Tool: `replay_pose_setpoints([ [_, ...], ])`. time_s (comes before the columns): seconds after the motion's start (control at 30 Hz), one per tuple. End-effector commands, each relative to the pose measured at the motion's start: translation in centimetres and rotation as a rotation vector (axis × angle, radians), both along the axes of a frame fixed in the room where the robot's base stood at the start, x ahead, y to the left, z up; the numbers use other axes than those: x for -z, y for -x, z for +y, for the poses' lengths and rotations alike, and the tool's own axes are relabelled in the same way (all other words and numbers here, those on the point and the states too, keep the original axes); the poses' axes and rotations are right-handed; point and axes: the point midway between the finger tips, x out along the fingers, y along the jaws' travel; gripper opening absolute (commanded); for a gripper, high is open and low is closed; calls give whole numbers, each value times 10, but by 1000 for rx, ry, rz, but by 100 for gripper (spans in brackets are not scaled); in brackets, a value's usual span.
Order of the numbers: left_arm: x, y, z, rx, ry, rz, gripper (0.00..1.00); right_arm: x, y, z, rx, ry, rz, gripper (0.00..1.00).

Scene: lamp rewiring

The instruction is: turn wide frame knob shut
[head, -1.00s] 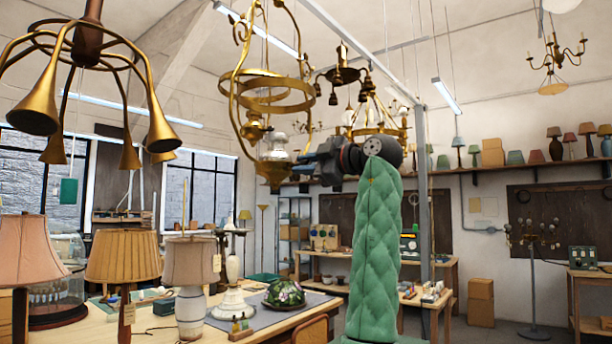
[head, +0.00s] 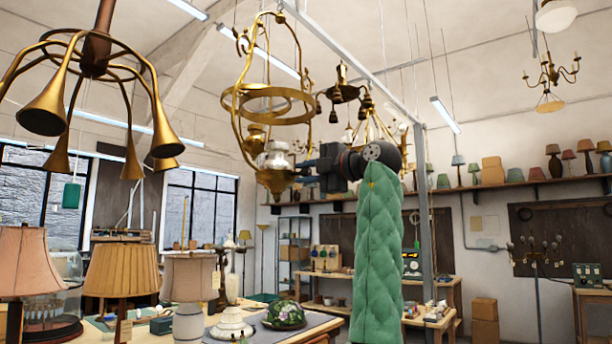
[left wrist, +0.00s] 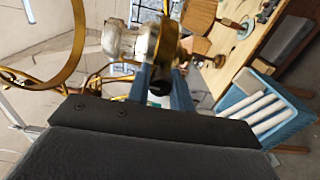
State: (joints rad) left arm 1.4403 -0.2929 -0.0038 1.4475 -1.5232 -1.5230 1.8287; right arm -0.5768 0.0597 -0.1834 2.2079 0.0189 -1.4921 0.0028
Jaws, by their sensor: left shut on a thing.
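The wide brass frame (head: 270,118) hangs from above, left of centre in the head view, with a ring and a silver-and-brass font (head: 275,160) low inside it. The font also shows at the top of the left wrist view (left wrist: 125,42). My left gripper (head: 298,170) reaches the font from the right. In the left wrist view its blue fingers (left wrist: 163,84) are shut on a small dark knob (left wrist: 160,76) beside the brass fitting. The fingers partly hide the knob, and its turn angle cannot be told. My right gripper is out of view.
A brass chandelier with horn arms (head: 95,70) hangs at the left. Another brass fixture (head: 343,90) hangs just behind the frame. Shaded lamps (head: 122,268) and a floral glass shade (head: 285,314) stand on the bench below. A grey post (head: 424,215) rises behind my arm.

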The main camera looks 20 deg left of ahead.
Motion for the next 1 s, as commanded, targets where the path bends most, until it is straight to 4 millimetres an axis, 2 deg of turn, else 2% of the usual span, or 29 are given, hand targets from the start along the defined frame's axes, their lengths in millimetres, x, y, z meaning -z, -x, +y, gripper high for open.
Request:
replay_pose_setpoints([
  [0.4,1,-1,0,0,3,-3,0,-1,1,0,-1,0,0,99],
  [0.43,1,-1,0,0,3,-3,27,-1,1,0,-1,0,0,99],
  [0.5,1,-1,0,0,3,-3,41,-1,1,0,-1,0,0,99],
  [0.53,1,0,0,0,2,-3,43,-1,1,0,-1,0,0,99],
  [0.93,2,2,-6,0,1,-4,43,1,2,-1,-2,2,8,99],
  [0.97,2,3,-8,0,1,-4,43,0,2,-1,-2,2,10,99],
  [1.0,2,4,-12,0,2,-5,43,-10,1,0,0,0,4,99],
])
